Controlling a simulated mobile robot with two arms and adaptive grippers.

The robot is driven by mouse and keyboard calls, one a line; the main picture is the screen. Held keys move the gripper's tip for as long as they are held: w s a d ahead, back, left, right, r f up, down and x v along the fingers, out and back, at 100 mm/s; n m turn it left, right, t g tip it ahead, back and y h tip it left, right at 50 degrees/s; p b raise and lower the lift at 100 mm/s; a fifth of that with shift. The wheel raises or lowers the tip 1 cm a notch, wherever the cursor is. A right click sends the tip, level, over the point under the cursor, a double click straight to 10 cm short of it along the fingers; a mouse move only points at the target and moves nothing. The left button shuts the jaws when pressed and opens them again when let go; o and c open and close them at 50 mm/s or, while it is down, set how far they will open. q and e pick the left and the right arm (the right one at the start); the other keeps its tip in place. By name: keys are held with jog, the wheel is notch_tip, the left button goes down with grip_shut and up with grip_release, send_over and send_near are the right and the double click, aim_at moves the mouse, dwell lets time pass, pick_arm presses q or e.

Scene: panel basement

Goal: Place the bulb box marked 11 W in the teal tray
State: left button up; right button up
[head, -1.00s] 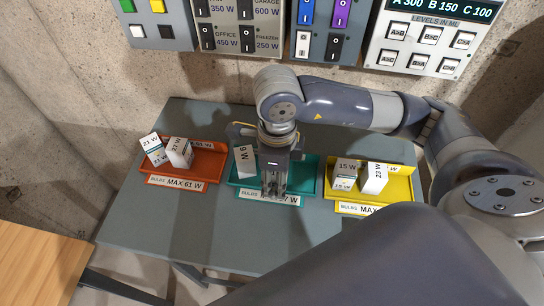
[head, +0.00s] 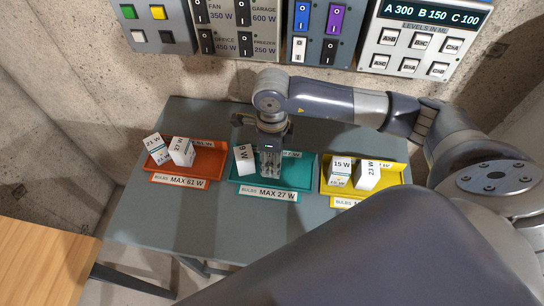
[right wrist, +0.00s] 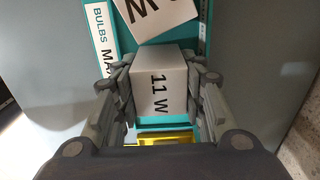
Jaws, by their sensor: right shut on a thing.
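The bulb box marked 11 W (right wrist: 160,82) is a white box between the fingers of my right gripper (right wrist: 160,95) in the right wrist view. My right gripper is shut on it. In the head view my right gripper (head: 270,170) points down over the teal tray (head: 300,180), and hides most or all of the box there. The tray's front label reads MAX 27 W. Another white box, marked 9 W or 6 W (head: 243,157), leans in the tray's left part, close to the gripper. I cannot tell whether the held box touches the tray floor. My left gripper is not in view.
An orange tray (head: 212,172) marked MAX 61 W holds boxes on the left. A yellow tray (head: 395,180) holds boxes marked 15 W (head: 341,168) and 23 W (head: 366,176) on the right. The grey table (head: 150,230) is clear in front. Switch panels (head: 240,25) hang behind.

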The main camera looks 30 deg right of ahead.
jog(key=shift+f, duration=0.15)
jog(key=o, duration=0.8)
jog(key=shift+c, duration=0.2)
jog(key=shift+r, duration=0.45)
notch_tip(320, 180, up, 11)
jog(key=b, duration=0.3)
jog(key=shift+f+b, duration=0.15)
jog(key=shift+b, duration=0.15)
jog(key=shift+r, duration=0.4)
